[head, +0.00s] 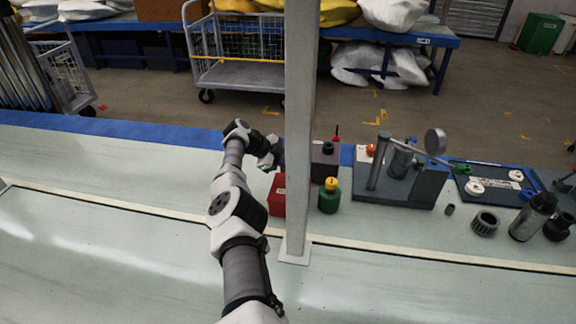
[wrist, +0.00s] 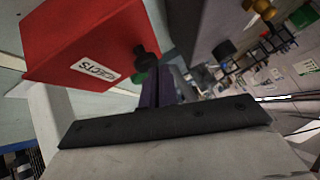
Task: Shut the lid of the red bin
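The red bin (head: 277,196) stands on the pale bench, left of the grey post, partly covered by my arm and the post in the head view. In the wrist view the red bin (wrist: 85,45) fills the upper left, with a white label and a black knob (wrist: 147,60) at its right edge. I cannot tell how far its lid stands open. My gripper (head: 277,160) is just above and behind the bin. In the wrist view its fingers (wrist: 163,85) are together at the middle of the hand, close beside the knob. Nothing shows between them; contact with the knob is unclear.
The upright grey post (head: 298,130) stands close to the right of my arm. A dark box (head: 325,163) and a green bottle with yellow cap (head: 329,196) stand right of it. A pump fixture (head: 395,185) is further right. The bench's left side is clear.

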